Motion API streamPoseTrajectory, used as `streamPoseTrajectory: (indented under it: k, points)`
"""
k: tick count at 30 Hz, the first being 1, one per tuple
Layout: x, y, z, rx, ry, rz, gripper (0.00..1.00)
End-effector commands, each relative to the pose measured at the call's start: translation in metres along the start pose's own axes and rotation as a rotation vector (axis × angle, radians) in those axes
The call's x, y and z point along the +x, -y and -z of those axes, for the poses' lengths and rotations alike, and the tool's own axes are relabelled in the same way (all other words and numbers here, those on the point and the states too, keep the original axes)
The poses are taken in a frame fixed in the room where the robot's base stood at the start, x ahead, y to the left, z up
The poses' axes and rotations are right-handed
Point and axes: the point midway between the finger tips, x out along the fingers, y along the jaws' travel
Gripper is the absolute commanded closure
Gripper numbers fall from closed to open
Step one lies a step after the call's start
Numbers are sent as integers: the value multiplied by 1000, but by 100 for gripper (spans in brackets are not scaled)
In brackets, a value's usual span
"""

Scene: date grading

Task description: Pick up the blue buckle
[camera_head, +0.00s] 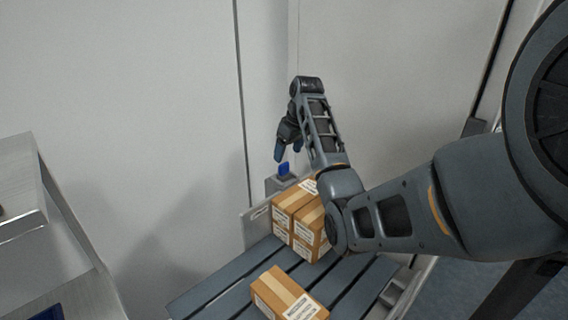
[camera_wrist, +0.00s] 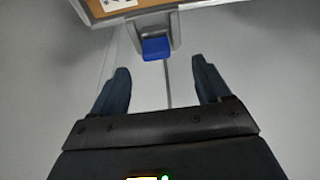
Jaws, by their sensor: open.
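The blue buckle (camera_head: 284,168) is a small blue block on a grey holder (camera_head: 283,181) behind the cardboard boxes. In the wrist view the buckle (camera_wrist: 156,48) shows at the top middle, set in the grey holder (camera_wrist: 152,24). My gripper (camera_head: 288,150) is open and empty, just above the buckle in the head view. In the wrist view the buckle lies between and slightly beyond the two fingertips of my gripper (camera_wrist: 160,69). I see no contact between them.
Stacked cardboard boxes (camera_head: 297,222) stand close to the holder on a grey slatted surface (camera_head: 222,286). Another box (camera_head: 287,296) lies nearer. A pale wall (camera_head: 150,95) rises behind. A metal shelf (camera_head: 22,190) is at the left.

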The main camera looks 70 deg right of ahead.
Motion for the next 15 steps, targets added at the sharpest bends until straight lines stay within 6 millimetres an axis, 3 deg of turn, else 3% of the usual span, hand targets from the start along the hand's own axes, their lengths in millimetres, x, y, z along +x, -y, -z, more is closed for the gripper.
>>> streamPoseTrajectory:
  k: [4, 15]
  points:
    - [5, -3, 0, 1, 7, 3, 23]
    - [47, -1, 2, 1, 8, 4, 23]
